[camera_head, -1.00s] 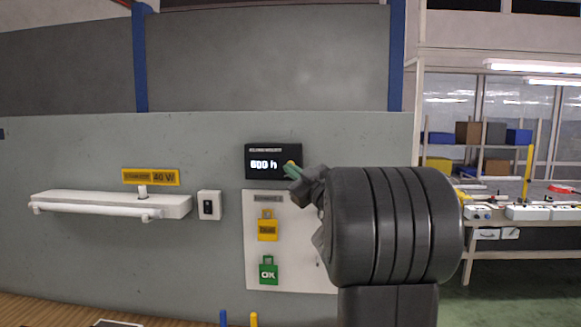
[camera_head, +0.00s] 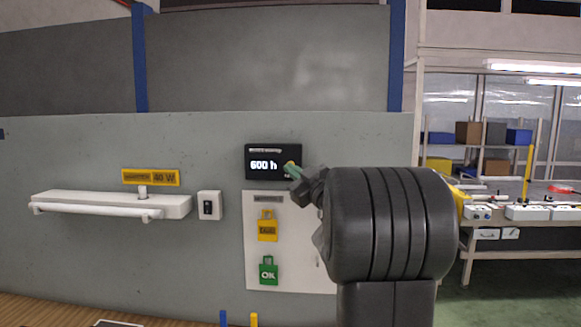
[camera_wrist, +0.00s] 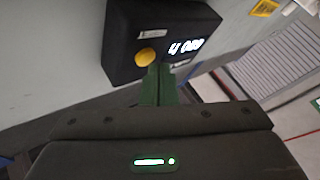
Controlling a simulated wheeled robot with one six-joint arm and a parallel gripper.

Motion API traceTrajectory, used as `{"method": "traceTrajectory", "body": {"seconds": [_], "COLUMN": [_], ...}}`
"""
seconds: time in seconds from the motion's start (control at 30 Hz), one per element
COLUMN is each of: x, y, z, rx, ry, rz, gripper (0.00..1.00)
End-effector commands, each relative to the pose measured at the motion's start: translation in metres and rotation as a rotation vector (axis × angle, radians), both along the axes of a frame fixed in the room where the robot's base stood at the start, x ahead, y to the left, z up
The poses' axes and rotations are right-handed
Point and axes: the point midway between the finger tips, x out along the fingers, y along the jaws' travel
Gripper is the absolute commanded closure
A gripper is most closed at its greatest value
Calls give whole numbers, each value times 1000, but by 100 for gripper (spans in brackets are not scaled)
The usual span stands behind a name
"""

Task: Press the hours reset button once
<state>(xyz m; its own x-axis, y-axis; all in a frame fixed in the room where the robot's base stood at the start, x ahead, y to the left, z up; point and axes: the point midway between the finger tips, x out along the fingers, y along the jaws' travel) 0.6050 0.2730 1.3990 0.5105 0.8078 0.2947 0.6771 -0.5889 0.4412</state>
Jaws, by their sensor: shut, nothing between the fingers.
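A black counter box (camera_head: 273,150) on the grey wall shows "600 h" in white. In the wrist view the box (camera_wrist: 120,25) appears turned, with a round yellow button (camera_wrist: 145,57) on its face beside the digits. The button also shows as a small yellow spot in the head view (camera_head: 290,164). My gripper (camera_head: 291,170) is shut and empty, its green fingertips (camera_wrist: 158,70) right in front of the box. The fingertips overlap the edge of the button in the wrist view. I cannot tell whether they touch it.
Below the counter hangs a pale panel (camera_head: 254,225) with a yellow tag (camera_head: 267,227) and a green OK tag (camera_head: 268,271). To the left are a switch (camera_head: 209,205) and a white tube lamp (camera_head: 110,203) under a yellow 40 W label (camera_head: 151,177). A bench (camera_head: 540,222) stands at right.

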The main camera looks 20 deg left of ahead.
Motion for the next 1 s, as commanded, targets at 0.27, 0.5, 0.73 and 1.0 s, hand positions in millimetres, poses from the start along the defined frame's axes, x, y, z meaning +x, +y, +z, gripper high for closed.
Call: {"method": "traceTrajectory", "body": {"seconds": [0.27, 0.5, 0.73, 1.0], "x": [1, 2, 5, 8], "y": [0, 0, 1, 2], "z": [0, 1, 1, 1], "rx": [0, 0, 0, 0], "ry": [0, 0, -1, -1], "rz": [0, 0, 0, 0], "gripper": [100, 100, 100, 100]}}
